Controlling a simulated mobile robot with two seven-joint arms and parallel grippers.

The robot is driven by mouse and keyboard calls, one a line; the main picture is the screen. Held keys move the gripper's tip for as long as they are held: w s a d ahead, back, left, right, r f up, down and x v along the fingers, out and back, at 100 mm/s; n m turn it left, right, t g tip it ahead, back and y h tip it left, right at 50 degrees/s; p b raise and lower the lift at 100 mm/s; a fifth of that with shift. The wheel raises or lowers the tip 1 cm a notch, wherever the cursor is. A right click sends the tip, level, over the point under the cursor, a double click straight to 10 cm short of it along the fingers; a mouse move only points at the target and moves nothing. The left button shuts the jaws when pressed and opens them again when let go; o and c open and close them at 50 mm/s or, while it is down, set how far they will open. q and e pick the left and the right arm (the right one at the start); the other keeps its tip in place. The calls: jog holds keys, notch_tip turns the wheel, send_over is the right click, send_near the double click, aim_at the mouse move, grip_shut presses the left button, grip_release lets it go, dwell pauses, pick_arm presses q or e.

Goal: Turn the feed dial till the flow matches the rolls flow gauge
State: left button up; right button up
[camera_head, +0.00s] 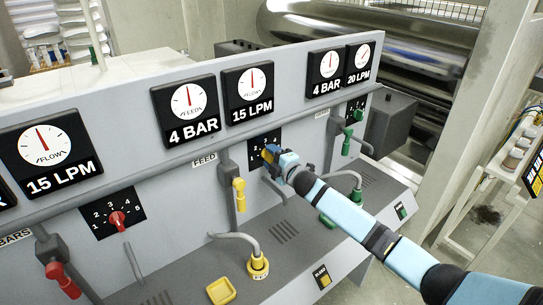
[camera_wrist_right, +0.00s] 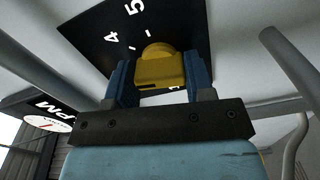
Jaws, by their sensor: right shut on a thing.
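The yellow feed dial (camera_head: 267,153) sits on a black numbered plate right of the FEED label. My right gripper (camera_head: 273,156) is shut on it; the wrist view shows the dial (camera_wrist_right: 160,68) between the two blue fingers. The numbers 4 and 5 show on the plate there; the dial's setting cannot be read. Above it are the feed gauge (camera_head: 187,99), marked 4 BAR, and its flow gauge (camera_head: 248,82), marked 15 LPM, needle about upright. The green section's flow gauge (camera_head: 360,58), marked 20 LPM, has its needle leaning right. My left gripper is out of view.
A red dial (camera_head: 117,219) and another 15 LPM gauge (camera_head: 46,145) are at the left. A yellow valve handle (camera_head: 239,193) and bent pipe stand left of my right gripper. Green handles (camera_head: 348,137) and a grey box (camera_head: 391,122) are to its right.

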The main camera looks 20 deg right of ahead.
jog(key=m, duration=0.3)
jog(key=shift+m+p, duration=0.3)
jog(key=shift+m, duration=1.5)
jog(key=o, duration=0.9)
jog(key=shift+s, duration=0.1)
